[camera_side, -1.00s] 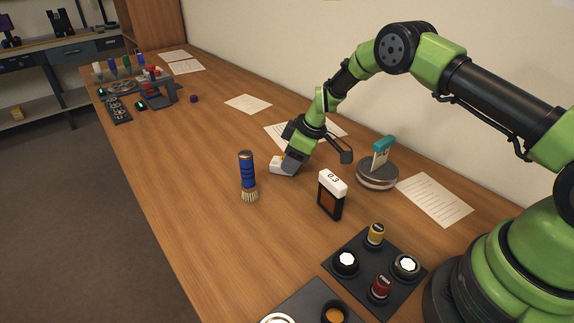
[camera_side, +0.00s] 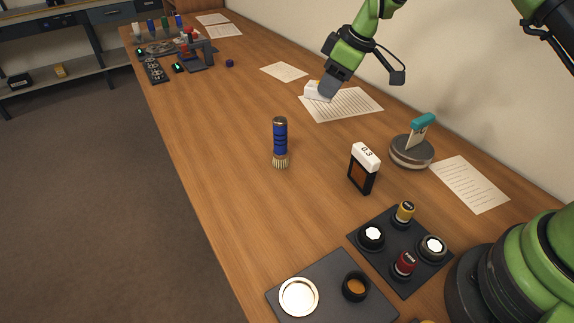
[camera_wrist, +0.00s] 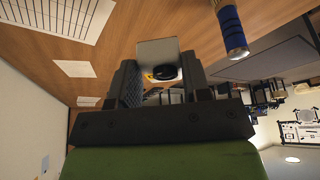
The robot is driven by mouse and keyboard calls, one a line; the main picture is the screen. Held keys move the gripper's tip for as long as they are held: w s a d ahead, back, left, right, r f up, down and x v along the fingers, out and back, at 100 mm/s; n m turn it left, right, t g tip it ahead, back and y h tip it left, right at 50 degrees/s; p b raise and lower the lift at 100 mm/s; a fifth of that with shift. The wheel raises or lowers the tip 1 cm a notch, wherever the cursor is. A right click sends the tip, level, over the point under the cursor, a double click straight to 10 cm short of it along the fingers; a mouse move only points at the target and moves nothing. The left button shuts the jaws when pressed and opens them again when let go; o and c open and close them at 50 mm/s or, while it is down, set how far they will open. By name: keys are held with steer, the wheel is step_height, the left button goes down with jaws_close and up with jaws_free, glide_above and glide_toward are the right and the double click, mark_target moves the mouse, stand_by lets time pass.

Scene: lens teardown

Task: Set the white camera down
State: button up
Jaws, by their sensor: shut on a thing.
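The white camera (camera_side: 316,91) is held between the fingers of my gripper (camera_side: 325,90). In the side view it appears near the left edge of a printed sheet, apparently above the table; the exact height is unclear. In the wrist view the camera (camera_wrist: 157,52) shows as a pale block with a dark round lens, between the two dark fingers of my gripper (camera_wrist: 160,85). The fingers are shut on it and hide part of its sides.
A black-and-white box marked 0.3 (camera_side: 363,168) and a round grey stand (camera_side: 411,152) are to the right. The printed sheet (camera_side: 345,106) lies flat. Open wood lies left of the brush.

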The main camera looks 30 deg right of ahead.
step_height(320, 180, up, 3)
steer(key=shift+r, duration=0.1)
steer(key=s+a+n+g+y, duration=0.15)
steer(key=s+a+n, duration=0.3)
steer(key=a, duration=0.45)
steer(key=s+a+n+g, duration=0.2)
steer(key=s+a+n, duration=0.3)
steer(key=a, duration=0.4)
steer(key=shift+n, duration=0.65)
steer(key=f, duration=0.7)
steer(key=w+f, duration=0.1)
steer(key=f, duration=0.2)
steer(key=shift+a+f, duration=0.15)
steer(key=shift+f, duration=2.3)
steer(key=shift+f, duration=0.2)
steer(key=o, duration=0.9)
steer(key=shift+o, duration=0.2)
